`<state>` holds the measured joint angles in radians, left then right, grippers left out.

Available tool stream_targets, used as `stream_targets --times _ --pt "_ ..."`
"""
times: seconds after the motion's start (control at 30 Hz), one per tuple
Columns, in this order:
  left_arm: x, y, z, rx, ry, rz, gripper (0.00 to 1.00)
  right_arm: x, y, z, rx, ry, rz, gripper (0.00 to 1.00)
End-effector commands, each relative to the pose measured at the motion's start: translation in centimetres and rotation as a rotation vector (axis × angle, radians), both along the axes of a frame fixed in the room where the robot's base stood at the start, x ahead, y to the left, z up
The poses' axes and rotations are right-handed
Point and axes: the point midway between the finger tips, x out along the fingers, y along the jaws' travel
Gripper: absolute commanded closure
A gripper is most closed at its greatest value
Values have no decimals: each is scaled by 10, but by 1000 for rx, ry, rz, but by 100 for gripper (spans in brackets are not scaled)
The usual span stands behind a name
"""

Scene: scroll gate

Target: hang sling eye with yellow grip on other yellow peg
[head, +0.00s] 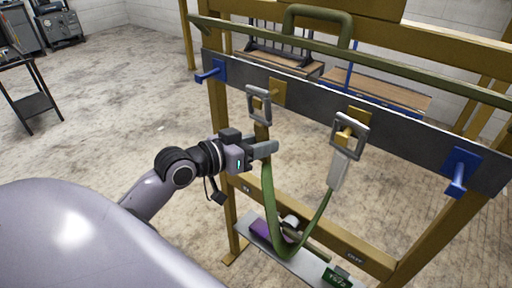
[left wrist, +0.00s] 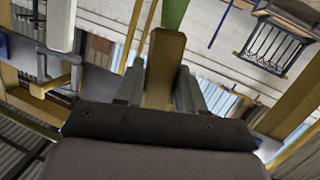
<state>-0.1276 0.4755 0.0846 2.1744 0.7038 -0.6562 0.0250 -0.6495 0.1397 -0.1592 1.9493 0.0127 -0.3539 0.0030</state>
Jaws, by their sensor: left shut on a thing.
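The green sling (head: 279,232) hangs in a U in front of the dark board. Its eye with the white grip (head: 339,170) hangs on the right yellow peg (head: 344,134). My left gripper (head: 266,149) is shut on the yellow grip (head: 262,132), holding it upright; the yellow grip also shows between the fingers in the left wrist view (left wrist: 163,68). Its grey metal eye (head: 249,104) stands in front of the left yellow peg's plate (head: 278,92). I cannot tell whether that peg passes through it. My right gripper is out of view.
Blue pegs stick out at the board's left end (head: 207,76) and right end (head: 456,182). A green bar (head: 400,61) runs above the board. A grey shelf (head: 304,265) lies low in the yellow frame. A dark cart (head: 31,95) stands far left.

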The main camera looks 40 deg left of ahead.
Motion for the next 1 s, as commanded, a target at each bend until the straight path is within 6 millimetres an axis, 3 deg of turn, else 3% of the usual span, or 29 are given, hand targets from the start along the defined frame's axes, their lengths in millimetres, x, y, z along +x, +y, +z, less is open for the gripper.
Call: stream_targets --times 0.7,1.0 --pt "34 -3 -5 0 -4 0 98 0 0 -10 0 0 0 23" --pt "39 -3 -11 0 -3 -1 98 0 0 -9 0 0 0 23"
